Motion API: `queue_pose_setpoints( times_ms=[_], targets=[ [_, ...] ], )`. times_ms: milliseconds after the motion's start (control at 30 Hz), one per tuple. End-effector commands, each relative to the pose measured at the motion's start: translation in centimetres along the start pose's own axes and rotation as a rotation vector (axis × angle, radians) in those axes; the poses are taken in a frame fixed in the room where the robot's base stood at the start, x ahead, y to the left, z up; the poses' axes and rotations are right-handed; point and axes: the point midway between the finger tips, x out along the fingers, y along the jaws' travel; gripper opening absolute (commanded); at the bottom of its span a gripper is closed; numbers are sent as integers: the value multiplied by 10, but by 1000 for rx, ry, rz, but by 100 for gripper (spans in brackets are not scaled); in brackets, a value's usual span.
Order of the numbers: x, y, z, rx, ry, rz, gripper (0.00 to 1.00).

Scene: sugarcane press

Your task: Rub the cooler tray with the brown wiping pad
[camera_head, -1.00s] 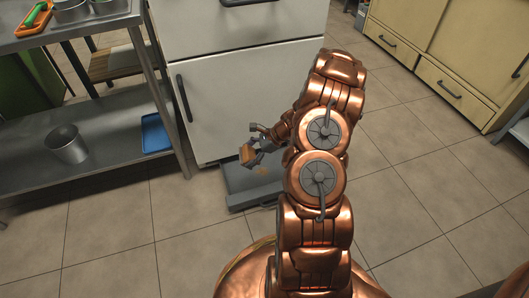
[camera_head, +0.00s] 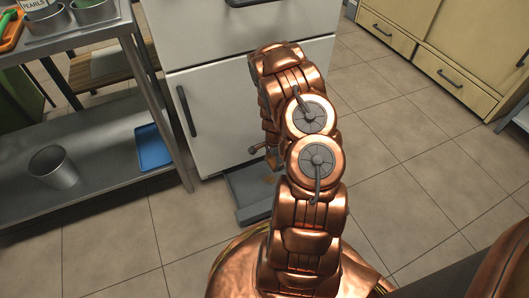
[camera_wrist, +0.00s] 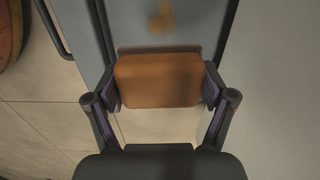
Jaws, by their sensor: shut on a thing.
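The brown wiping pad (camera_wrist: 158,80) is a flat rounded block in the wrist view. My gripper (camera_wrist: 160,90) is shut on it, one finger at each side. The cooler tray (camera_head: 243,196) is a low grey tray on the floor at the foot of the white cooler. It also shows in the wrist view (camera_wrist: 138,25), with a brown stain (camera_wrist: 162,17) beyond the pad. The pad overlaps the tray's near edge there; I cannot tell if they touch. In the head view my arm hides most of my gripper and part of the tray.
The white cooler (camera_head: 215,110) stands behind the tray. A metal shelf unit (camera_head: 100,185) at left holds a metal pot (camera_head: 53,167) and a blue tray (camera_head: 154,147). Yellow cabinets (camera_head: 440,45) are at the back right. The tiled floor at right is clear.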

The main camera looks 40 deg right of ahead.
Motion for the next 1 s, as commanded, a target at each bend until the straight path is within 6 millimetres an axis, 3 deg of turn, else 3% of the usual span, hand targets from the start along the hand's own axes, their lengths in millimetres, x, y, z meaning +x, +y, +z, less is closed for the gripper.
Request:
queue_pose_setpoints(
  times_ms=[600,1000],
  targets=[
    [45,-1,2,-4,1,0,38],
    [50,-1,2,-1,1,0,38]
  ],
)
